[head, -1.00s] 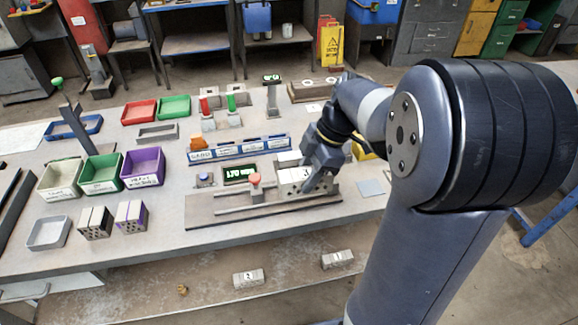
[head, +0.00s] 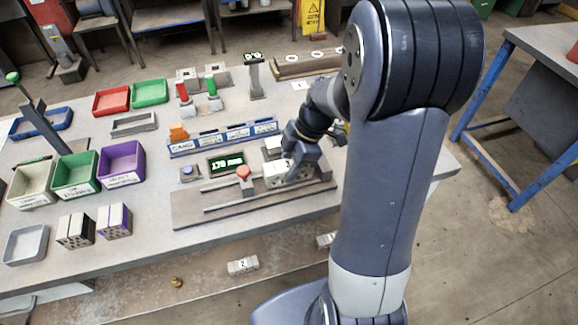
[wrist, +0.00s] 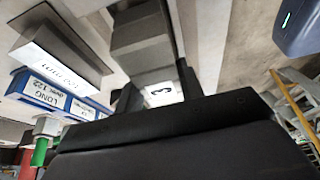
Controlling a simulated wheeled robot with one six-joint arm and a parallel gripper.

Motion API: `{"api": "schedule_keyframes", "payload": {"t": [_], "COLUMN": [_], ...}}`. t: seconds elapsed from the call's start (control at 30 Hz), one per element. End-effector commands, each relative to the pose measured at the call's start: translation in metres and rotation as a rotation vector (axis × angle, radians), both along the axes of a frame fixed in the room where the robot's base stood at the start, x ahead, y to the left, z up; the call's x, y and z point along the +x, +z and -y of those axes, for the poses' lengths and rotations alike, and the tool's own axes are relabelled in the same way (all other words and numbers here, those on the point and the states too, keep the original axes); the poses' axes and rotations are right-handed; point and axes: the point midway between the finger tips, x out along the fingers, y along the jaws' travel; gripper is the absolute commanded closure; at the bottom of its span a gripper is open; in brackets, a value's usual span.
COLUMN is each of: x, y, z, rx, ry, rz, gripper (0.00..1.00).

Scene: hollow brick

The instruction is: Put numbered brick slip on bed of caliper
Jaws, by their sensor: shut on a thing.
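The numbered brick slip (head: 274,179) is a pale grey block with holes in its side, at the right part of the caliper. A white label reading 3 shows on it in the wrist view (wrist: 163,92). My gripper (head: 290,170) is shut on this slip from above; its dark fingers flank the label in the wrist view (wrist: 158,97). The caliper (head: 195,214) is a long grey base with rails, a red knob (head: 243,172) and a green-lit display (head: 226,163) reading about 170 mm. Whether the slip touches the bed is hidden.
A blue labelled rack (head: 222,139) stands close behind the caliper. White, green and purple bins (head: 122,163) and two holed bricks (head: 114,222) are on the left. Bricks labelled 2 (head: 242,266) and 1 (head: 325,240) lie on the lower shelf. A blue-legged table (head: 530,110) stands right.

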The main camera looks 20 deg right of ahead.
Motion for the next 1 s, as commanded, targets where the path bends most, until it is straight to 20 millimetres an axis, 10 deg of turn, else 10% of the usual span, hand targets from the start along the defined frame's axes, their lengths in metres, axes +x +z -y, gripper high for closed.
{"api": "schedule_keyframes", "payload": {"t": [0.47,0.5,1.0], "x": [0.0,-0.0001,-0.0002], "y": [-0.0131,-0.0118,-0.0104], "z": [0.0,0.0,0.0], "rx": [0.0,0.0,0.0], "ry": [0.001,0.001,0.001], "rz": [0.001,0.001,0.0], "gripper": [0.99,0.61,0.42]}}
